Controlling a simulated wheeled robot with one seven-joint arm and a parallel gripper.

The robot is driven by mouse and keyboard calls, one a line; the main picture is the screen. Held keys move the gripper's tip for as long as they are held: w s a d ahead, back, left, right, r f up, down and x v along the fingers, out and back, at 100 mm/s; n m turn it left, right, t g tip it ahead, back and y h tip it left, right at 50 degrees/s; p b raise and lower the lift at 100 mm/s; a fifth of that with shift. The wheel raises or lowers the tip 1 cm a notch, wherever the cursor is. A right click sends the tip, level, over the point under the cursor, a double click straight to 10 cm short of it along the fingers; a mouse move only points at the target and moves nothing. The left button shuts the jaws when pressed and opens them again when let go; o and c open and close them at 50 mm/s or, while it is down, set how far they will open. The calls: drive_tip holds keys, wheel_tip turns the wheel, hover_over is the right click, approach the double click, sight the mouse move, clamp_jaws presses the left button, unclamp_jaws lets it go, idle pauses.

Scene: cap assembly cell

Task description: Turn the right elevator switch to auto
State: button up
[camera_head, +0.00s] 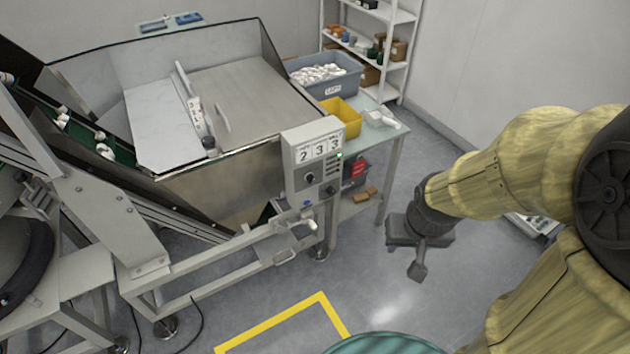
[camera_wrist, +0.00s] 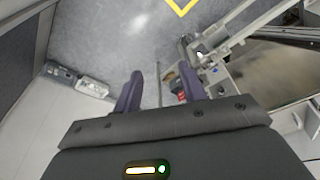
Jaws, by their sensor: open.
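A light grey control box (camera_head: 314,160) stands at the front corner of the steel hopper in the head view, with a counter display reading "2 3 3". Below the display are a dark knob (camera_head: 310,179) and, lower right, another dark knob (camera_head: 331,190). Their labels and exact settings are too small to read. My gripper (camera_head: 420,262) hangs to the right of the box, over the open floor and well apart from it. In the wrist view its two purple fingers (camera_wrist: 160,74) are spread, with nothing between them.
A steel hopper (camera_head: 255,100) fills the left, with a conveyor beside it. A side table (camera_head: 388,133) behind the box carries a yellow bin (camera_head: 342,115) and a grey crate (camera_head: 329,84) of white parts. A metal frame (camera_head: 225,262) juts out below. The floor around my gripper is clear.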

sight(313, 180)
drive_tip(key=shift+o, duration=0.2)
drive_tip(key=w+a+f+n+t+y+b, duration=0.1)
drive_tip(key=w+f+b, duration=0.5)
drive_tip(key=w+f, duration=0.6)
drive_tip(key=w+a+t, duration=0.1)
drive_tip(key=t, duration=0.1)
drive_tip(key=shift+t, duration=0.4)
drive_tip(key=w+a+f+m+t+y+b, duration=0.3)
drive_tip(key=w+a+f+t+y+b, duration=0.5)
drive_tip(key=f, duration=0.4)
drive_tip(key=w+a+y+b, duration=0.1)
drive_tip(key=w, duration=0.1)
drive_tip(key=shift+w+f+t, duration=0.15)
drive_tip(key=shift+w+t, duration=0.15)
drive_tip(key=shift+w, duration=0.2)
drive_tip(key=x, duration=1.7)
drive_tip(key=shift+a, duration=0.25)
